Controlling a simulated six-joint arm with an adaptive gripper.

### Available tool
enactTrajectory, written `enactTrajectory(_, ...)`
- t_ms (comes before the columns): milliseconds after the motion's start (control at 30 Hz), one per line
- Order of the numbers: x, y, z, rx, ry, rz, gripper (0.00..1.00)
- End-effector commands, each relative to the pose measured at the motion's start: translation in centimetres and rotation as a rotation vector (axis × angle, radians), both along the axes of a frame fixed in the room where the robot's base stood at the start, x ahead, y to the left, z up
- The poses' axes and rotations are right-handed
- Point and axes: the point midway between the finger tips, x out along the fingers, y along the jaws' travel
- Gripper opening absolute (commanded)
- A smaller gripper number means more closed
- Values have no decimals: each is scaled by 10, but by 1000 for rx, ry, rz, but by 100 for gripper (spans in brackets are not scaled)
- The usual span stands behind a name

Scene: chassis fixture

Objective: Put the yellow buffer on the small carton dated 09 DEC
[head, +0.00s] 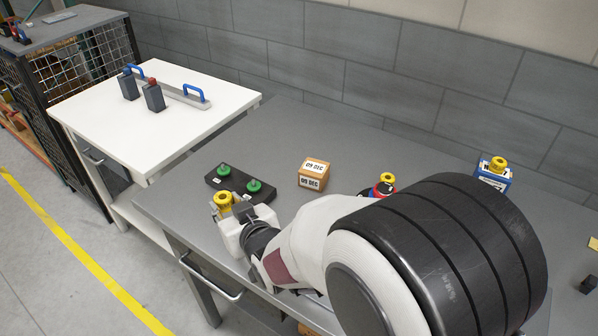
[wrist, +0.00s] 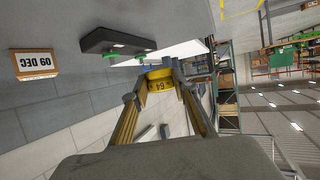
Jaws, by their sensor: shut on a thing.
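My gripper (head: 226,212) is shut on a yellow buffer (head: 222,199), at the left part of the grey bench. In the wrist view the yellow buffer (wrist: 160,80) sits between the two fingertips (wrist: 160,86). The small tan carton dated 09 DEC (head: 313,175) stands on the bench to the right of my gripper, with white labels on its top and front. Its top looks bare. The carton also shows at the left of the wrist view (wrist: 36,62), apart from the gripper.
A black block with two green buffers (head: 240,184) lies just behind my gripper. A blue-and-white carton topped by a yellow buffer (head: 498,163) stands at the right. Another yellow piece (head: 388,179) shows behind my arm. A white table (head: 150,130) adjoins at left.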

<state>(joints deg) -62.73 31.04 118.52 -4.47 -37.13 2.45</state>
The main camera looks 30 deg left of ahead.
Motion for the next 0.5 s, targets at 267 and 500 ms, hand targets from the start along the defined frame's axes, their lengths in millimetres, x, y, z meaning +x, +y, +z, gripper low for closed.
enactTrajectory(267, 59, -9, 9, 3, -1, -123, 7)
enactTrajectory(500, 116, -20, 22, 2, 0, -264, 7)
